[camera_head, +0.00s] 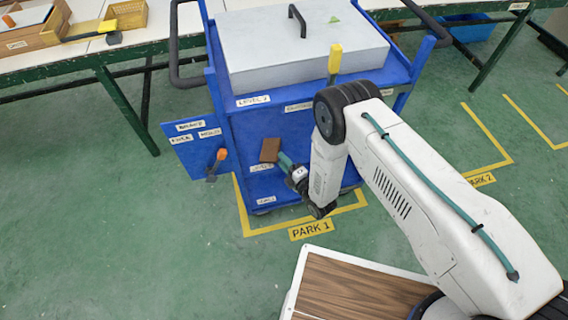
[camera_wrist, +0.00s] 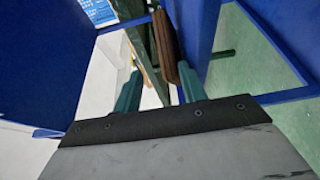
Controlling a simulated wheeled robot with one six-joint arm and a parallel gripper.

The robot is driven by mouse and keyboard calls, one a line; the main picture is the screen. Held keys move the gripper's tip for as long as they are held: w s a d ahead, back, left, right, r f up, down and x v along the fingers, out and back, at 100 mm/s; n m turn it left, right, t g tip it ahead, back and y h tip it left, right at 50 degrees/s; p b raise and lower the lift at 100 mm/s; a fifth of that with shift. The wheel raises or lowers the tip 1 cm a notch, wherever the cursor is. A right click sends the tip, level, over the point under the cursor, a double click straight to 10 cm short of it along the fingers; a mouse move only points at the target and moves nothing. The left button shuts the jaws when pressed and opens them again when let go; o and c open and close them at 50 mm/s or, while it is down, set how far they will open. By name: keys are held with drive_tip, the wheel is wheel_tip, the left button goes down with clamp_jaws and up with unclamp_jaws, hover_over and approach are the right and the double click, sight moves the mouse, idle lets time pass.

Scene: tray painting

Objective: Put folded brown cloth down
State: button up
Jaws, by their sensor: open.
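The folded brown cloth (camera_head: 270,149) shows in the head view at the open front of the blue cart (camera_head: 292,128), just past my gripper's tips. In the wrist view the brown cloth (camera_wrist: 167,45) appears as a narrow upright slab, beyond the right fingertip. My gripper (camera_head: 285,161) reaches toward the cart's shelf opening. Its two teal fingers stand apart in the wrist view, with the gripper (camera_wrist: 160,80) open and a gap between them. I cannot tell whether the right finger touches the cloth, or what the cloth rests on.
The cart's open door (camera_head: 197,145) stands to the left, with an orange-tipped handle (camera_head: 221,155). A grey lidded box (camera_head: 300,52) sits on top of the cart. Green-framed tables stand behind; the left floor is clear.

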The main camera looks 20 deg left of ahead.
drive_tip(key=v, duration=1.2)
drive_tip(key=shift+r, duration=0.15)
